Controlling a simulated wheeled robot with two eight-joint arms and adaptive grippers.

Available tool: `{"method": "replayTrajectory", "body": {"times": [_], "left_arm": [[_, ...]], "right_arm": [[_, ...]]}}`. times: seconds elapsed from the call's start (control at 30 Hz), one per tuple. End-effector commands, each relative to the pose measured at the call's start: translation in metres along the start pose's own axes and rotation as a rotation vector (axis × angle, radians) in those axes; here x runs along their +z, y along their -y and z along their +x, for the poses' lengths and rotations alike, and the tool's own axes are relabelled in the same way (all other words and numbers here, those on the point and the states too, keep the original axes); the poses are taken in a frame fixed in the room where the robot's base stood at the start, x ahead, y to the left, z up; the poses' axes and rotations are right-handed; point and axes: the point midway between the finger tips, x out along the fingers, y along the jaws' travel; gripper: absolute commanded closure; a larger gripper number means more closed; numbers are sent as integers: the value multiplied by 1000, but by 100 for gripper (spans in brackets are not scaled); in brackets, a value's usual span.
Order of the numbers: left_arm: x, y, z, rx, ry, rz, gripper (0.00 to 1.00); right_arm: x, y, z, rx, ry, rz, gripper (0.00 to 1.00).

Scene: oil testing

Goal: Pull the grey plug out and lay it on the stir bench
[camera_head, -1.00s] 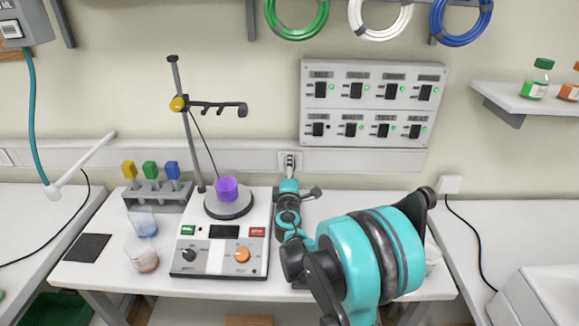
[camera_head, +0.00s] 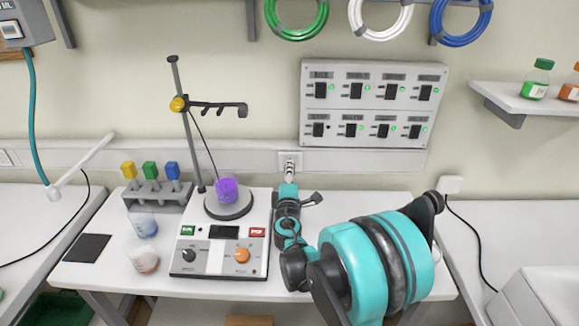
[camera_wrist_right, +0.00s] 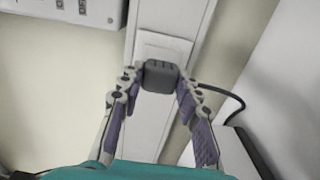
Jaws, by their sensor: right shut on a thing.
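The grey plug (camera_wrist_right: 160,77) sits between the fingertips of my right gripper (camera_wrist_right: 158,92) in the right wrist view, with the white socket plate (camera_wrist_right: 165,47) right behind it. My right gripper (camera_head: 289,172) is shut on the plug, and in the head view it is just below the wall socket (camera_head: 290,157). I cannot tell whether the plug's pins are clear of the socket. The stir bench (camera_head: 95,272) is the white table below, holding the stirrer (camera_head: 222,250). My left gripper is not in view.
A beaker of purple liquid (camera_head: 227,190) stands on the stirrer beside a clamp stand (camera_head: 186,120). A rack (camera_head: 157,195) and two beakers are at the left. A switch panel (camera_head: 372,103) hangs above. A black cable (camera_wrist_right: 225,92) runs right of the plug.

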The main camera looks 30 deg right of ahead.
Motion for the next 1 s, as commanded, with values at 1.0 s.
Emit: {"method": "replayTrajectory", "body": {"times": [1.0], "left_arm": [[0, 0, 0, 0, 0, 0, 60]], "right_arm": [[0, 0, -39, 0, 0, 0, 100]]}}
